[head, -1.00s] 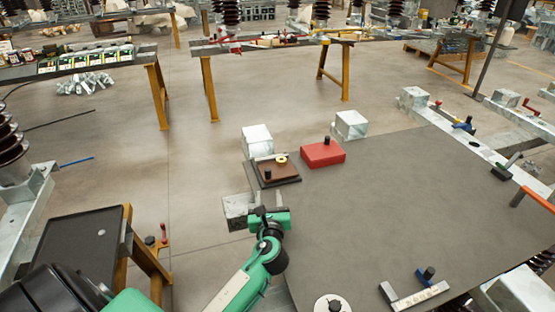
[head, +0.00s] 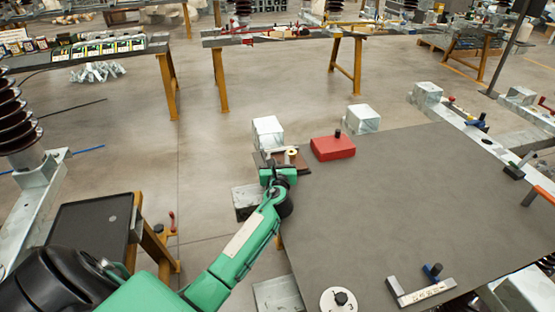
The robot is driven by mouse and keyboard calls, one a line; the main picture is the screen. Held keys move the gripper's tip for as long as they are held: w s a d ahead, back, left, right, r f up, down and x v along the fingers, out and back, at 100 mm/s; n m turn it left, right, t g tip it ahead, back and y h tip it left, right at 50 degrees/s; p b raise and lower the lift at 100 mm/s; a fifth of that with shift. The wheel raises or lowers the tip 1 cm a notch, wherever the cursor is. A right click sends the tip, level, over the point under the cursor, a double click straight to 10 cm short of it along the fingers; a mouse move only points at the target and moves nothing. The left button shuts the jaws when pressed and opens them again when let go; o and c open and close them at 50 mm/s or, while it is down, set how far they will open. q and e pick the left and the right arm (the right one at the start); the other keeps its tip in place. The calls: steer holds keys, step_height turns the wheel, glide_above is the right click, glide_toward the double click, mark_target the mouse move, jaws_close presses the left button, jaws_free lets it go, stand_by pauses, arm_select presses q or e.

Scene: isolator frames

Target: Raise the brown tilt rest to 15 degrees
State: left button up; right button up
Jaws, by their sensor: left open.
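The brown tilt rest (head: 300,163) lies at the table's back left corner, on a dark base. A yellow ring (head: 292,152) shows on top of it. My left gripper (head: 279,163) is open at the rest's near side and covers much of it. I cannot tell whether the fingers touch it. The rest's angle is hard to read because my gripper hides its front part. My right gripper is not in view.
A red block with a black knob (head: 333,148) stands just right of the rest. Two pale metal blocks (head: 268,132) (head: 361,118) stand behind. A white disc (head: 338,301) and a marked angle piece (head: 425,292) lie near the front. The grey tabletop (head: 400,205) is mostly clear.

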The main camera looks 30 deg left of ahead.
arm_select(q)
jaws_close()
stand_by(1.4)
jaws_free()
steer(key=v, duration=1.3)
steer(key=shift+s+d, duration=0.15)
steer(key=shift+s, duration=0.25)
steer(key=shift+c, duration=0.3)
